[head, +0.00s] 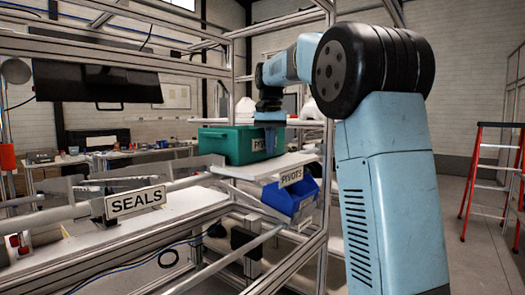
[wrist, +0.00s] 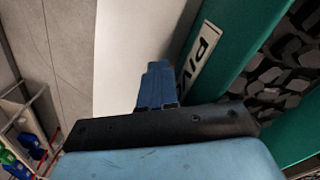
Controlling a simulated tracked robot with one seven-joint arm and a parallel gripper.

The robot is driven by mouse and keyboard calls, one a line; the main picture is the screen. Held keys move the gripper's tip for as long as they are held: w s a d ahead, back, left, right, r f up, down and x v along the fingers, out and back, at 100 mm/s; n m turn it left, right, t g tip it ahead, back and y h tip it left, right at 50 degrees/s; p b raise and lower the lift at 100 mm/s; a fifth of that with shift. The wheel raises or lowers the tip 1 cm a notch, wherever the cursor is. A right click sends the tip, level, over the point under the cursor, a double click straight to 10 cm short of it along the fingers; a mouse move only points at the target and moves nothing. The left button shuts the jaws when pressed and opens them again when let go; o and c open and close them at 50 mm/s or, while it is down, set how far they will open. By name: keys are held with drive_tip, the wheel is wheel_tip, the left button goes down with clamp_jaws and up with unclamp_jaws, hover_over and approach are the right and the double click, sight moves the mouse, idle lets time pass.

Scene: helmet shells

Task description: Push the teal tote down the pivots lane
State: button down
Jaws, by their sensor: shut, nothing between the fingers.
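The teal tote (head: 222,146) sits upright on a white lane board (head: 262,170), with a PIVOTS sign (head: 291,176) at the board's near end. In the wrist view the tote (wrist: 222,80) fills the right side, with a white label (wrist: 200,58) on its wall and dark grey pieces (wrist: 280,70) inside. My gripper (head: 270,137) is at the tote's labelled near side and partly covers it. In the wrist view my gripper (wrist: 157,72) is shut and empty, pointing along the white board close beside the label. I cannot tell whether it touches the wall.
A blue bin (head: 290,198) hangs below the PIVOTS sign. A SEALS sign (head: 135,200) marks another white lane at left, with metal rails. Aluminium frame posts (head: 328,150) stand close to my arm. A red ladder (head: 488,175) stands at the right.

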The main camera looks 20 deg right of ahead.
drive_tip(key=shift+w+a, duration=0.75)
drive_tip(key=shift+w, duration=0.35)
wheel_tip(320, 180, up, 8)
drive_tip(key=s+d, duration=0.1)
drive_tip(key=s, duration=0.1)
drive_tip(key=shift+s+d, duration=0.25)
drive_tip(key=shift+d, duration=0.15)
drive_tip(key=shift+s, duration=0.1)
drive_tip(key=s+f+n+t, duration=0.2)
drive_tip(key=s+f, duration=1)
drive_tip(key=s, duration=0.4)
drive_tip(key=s+a+f+n+t, duration=0.1)
drive_tip(key=s+f+n+t, duration=0.1)
drive_tip(key=s+f, duration=1)
drive_tip(key=s+t, duration=0.1)
drive_tip(key=s, duration=0.3)
drive_tip(key=shift+s+a+f+n+t, duration=0.2)
drive_tip(key=shift+s+n+t, duration=0.1)
drive_tip(key=shift+s+n, duration=0.1)
